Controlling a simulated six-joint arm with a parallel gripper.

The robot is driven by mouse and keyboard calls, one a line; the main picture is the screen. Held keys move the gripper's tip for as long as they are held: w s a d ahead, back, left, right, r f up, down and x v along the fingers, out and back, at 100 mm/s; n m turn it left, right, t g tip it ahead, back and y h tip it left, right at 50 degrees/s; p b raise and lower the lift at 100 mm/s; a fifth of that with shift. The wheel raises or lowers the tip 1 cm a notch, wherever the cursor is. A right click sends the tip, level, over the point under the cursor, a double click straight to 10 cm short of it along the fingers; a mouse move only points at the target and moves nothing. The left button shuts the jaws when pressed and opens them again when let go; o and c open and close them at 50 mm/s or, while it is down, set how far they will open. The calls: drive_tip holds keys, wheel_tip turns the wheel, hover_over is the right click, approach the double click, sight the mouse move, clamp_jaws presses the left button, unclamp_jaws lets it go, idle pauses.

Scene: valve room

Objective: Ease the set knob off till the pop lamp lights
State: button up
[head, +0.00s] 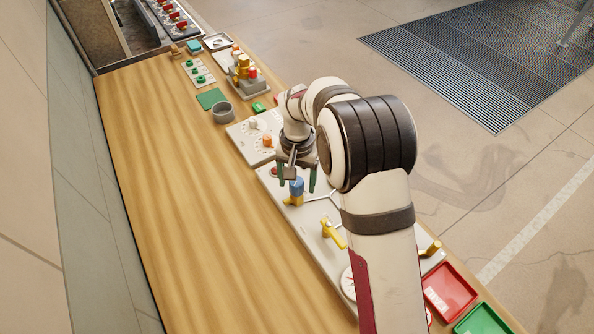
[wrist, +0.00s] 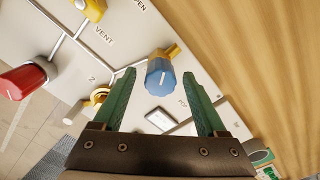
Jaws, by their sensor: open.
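A blue knob (wrist: 159,76) with a white pointer mark sits on a yellow body on the pale panel (wrist: 120,55). It also shows in the head view (head: 297,187), with its yellow base below. My gripper (wrist: 160,74) is open and empty, its green fingers on either side of the blue knob in the wrist view. In the head view my gripper (head: 296,186) is just over the knob; whether a finger touches it I cannot tell. A small pale rectangular window (wrist: 160,118) lies beside the knob, near partly readable lettering. I cannot make out a lit lamp.
A red knob (wrist: 25,80), a yellow handle (wrist: 92,8) by "VENT" and a brass fitting (wrist: 98,97) stand on the panel. A yellow lever (head: 333,232) is nearer the front. Red (head: 449,292) and green trays lie front right. The wooden bench (head: 180,190) left is clear.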

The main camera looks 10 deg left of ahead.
wheel_tip(320, 180, up, 16)
drive_tip(key=shift+f, duration=0.25)
wheel_tip(320, 180, down, 16)
drive_tip(key=m, duration=0.3)
drive_tip(key=shift+m, duration=0.4)
